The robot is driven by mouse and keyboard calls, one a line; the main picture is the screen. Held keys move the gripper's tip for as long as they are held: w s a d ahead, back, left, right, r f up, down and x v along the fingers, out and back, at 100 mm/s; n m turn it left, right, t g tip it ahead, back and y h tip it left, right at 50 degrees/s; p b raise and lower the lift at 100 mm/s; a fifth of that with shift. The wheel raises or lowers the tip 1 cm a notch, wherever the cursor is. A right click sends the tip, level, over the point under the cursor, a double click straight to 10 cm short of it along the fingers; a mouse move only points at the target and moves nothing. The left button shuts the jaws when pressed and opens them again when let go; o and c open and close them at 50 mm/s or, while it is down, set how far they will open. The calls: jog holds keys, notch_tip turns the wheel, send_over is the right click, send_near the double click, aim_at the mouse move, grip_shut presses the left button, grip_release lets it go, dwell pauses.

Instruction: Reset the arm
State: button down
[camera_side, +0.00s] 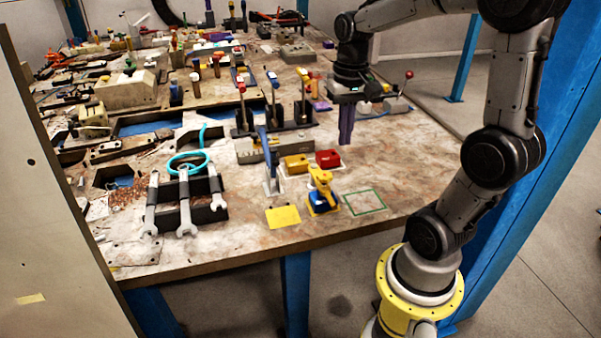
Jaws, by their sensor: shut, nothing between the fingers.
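My gripper (346,138) hangs from my wrist above the right part of the workbench (240,242), pointing straight down. Its purple fingers are shut with nothing between them. The fingertips are behind the red block (328,158) in the picture and appear apart from it. My arm comes up from the yellow base at the right front and bends over toward the bench.
A yellow block (294,164), a yellow-and-blue piece (321,195), a yellow card (283,216) and a green outlined square (364,202) are near the front edge. Wrenches (185,205) lie left. Upright clamps (275,100) stand behind. A blue post (540,160) rises right.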

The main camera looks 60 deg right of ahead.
jog(key=s+a+r+n+t, duration=0.1)
jog(key=s+a+n+t, duration=0.1)
jog(key=a, duration=0.5)
jog(key=s+a+r+n+t, duration=0.2)
jog(key=s+a+n+t, duration=0.1)
jog(key=s+a+n, duration=0.2)
jog(key=shift+a+n+t, duration=0.3)
jog(key=shift+a+n, duration=0.7)
jog(key=shift+s, duration=0.1)
